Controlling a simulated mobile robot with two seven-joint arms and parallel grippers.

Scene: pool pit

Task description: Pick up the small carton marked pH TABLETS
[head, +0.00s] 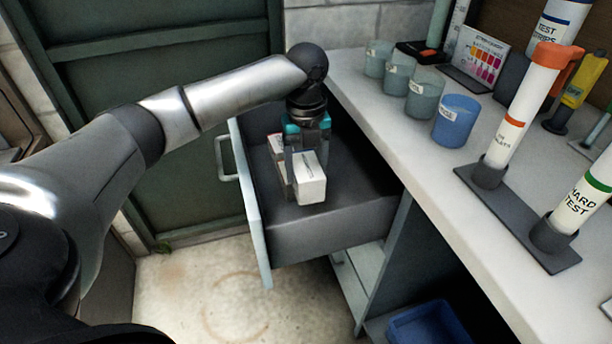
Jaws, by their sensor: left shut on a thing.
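A small white carton (312,184) is in the open grey drawer, in the middle of the head view. Its marking is too small to read, so I cannot tell whether it says pH TABLETS. My left gripper (303,160) reaches down into the drawer from above and is shut on this carton. The fingers hide part of it. I cannot tell whether the carton touches the drawer floor. My right gripper is not in view.
Another white carton with a red part (275,147) is just behind, partly hidden. The drawer's walls (330,234) surround the gripper. The white counter (440,170) on the right holds several beakers (425,94) and tubes (520,115). A blue bin (425,325) sits below.

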